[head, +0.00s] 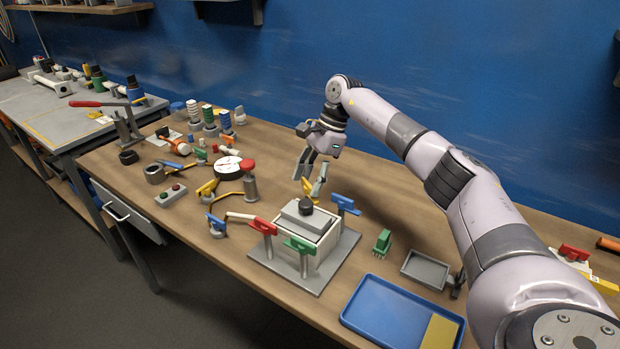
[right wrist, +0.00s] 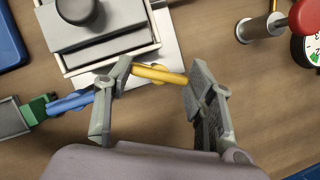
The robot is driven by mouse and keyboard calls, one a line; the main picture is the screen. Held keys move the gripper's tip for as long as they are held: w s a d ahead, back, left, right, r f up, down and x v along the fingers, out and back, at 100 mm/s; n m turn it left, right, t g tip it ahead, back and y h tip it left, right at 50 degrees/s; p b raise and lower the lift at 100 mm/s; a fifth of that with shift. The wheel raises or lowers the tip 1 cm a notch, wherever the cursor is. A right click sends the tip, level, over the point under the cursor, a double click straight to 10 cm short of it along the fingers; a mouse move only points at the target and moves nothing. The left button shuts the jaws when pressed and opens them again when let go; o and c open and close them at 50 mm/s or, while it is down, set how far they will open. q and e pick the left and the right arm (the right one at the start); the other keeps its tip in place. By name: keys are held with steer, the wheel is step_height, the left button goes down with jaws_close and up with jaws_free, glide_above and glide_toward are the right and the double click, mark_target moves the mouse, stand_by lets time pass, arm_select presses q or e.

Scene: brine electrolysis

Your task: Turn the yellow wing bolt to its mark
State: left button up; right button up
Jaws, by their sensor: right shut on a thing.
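The yellow wing bolt (head: 309,188) stands at the back of a pale box (head: 322,232) with a grey lid and a dark knob. In the right wrist view the yellow wing (right wrist: 160,75) spans the space between my two fingers, beside the box's edge. My right gripper (head: 312,174) reaches down from above and is shut on the yellow wing, its fingers at the wing's two ends; it also shows in the right wrist view (right wrist: 155,98). I cannot make out the mark. My left gripper is not in view.
Blue (head: 345,204), red (head: 261,226) and green (head: 300,245) wing bolts stand around the box on its grey baseplate (head: 338,263). A blue tray (head: 385,321) lies in front right.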

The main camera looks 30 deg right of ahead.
steer(key=n+g, duration=0.1)
steer(key=n, duration=0.2)
steer(key=n+g, duration=0.1)
steer(key=n, duration=0.1)
steer(key=shift+w+n, duration=0.2)
steer(key=shift+n, duration=0.2)
steer(key=shift+r+h, duration=0.1)
steer(key=shift+h, duration=0.2)
steer(key=o, duration=1.2)
steer(key=shift+c, duration=0.2)
step_height(320, 180, up, 10)
